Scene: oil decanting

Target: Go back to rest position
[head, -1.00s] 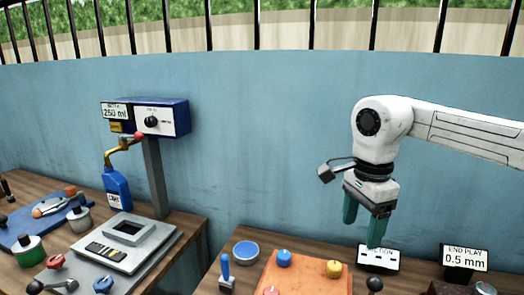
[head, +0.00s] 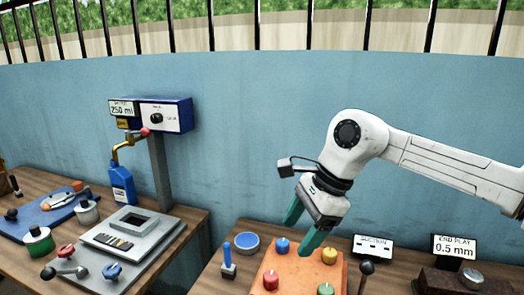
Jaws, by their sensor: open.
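My gripper (head: 303,238) has two green fingers that are spread apart with nothing between them. It hangs tilted from my white arm, above the back part of an orange board (head: 299,273) on the right table. The fingertips are close to the blue knob (head: 282,245) and the yellow knob (head: 329,255) in the picture. I cannot tell whether they touch anything.
A red knob (head: 271,279) and a green knob (head: 326,290) are also on the board. A blue-handled tool (head: 228,262) and a blue round dish (head: 246,243) stand left of it. A blue bottle (head: 122,184) stands on the left table. A gap separates the tables.

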